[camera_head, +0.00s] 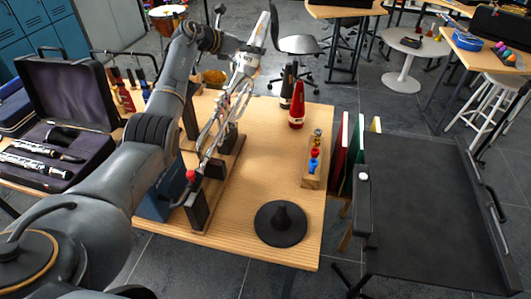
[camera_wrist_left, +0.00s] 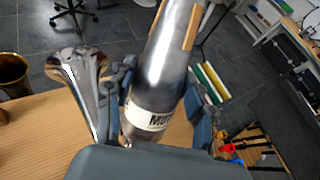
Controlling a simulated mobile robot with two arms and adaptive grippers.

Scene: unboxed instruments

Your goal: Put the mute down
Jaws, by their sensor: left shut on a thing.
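The mute is a silver metal cone with tan cork strips and a white label, seen large in the left wrist view (camera_wrist_left: 165,75). My left gripper (camera_wrist_left: 160,110) is shut on it, with one finger on each side at the label. In the head view the mute (camera_head: 258,38) points up and away beyond the wrist, above the far part of the table. My left gripper (camera_head: 243,68) is small there and its fingertips are hard to make out. My right gripper is not in view.
A flared silver bell (camera_wrist_left: 75,68) is close beside the left finger. The table's middle is clear.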

